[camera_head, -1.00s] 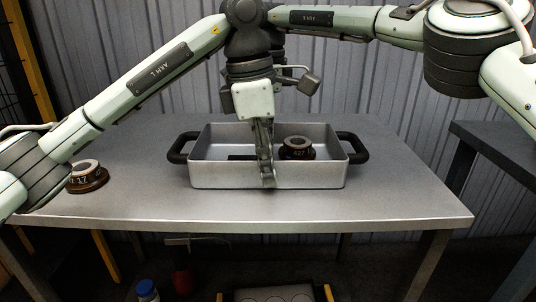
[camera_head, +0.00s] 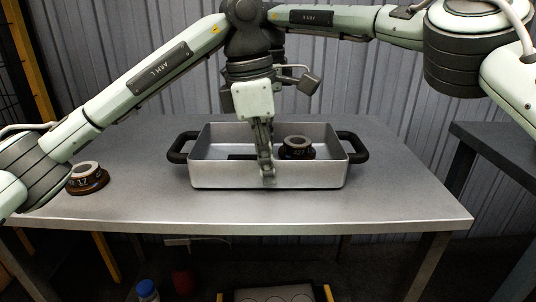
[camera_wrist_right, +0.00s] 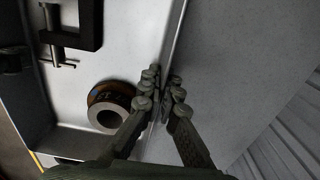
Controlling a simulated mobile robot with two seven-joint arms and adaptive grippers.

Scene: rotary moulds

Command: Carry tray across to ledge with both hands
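The grey metal tray (camera_head: 205,177) stands on the metal table, with a black handle at each end. A dark ring mould (camera_head: 298,148) sits in its right half; it also shows in the right wrist view (camera_wrist_right: 108,110). A black clamp-like piece (camera_wrist_right: 85,28) lies farther left in the tray. My left gripper (camera_head: 267,172) is at the middle of the near wall, one finger outside against it, the inner one mostly hidden. My right gripper (camera_wrist_right: 164,82) has its fingers close on both sides of the far wall; it is hidden in the head view.
Another ring mould (camera_head: 87,178) stands on the table (camera_head: 400,195) at the left, beside my left arm. A separate dark table or ledge (camera_head: 500,150) is at the right, across a gap. A corrugated wall (camera_head: 385,90) stands behind.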

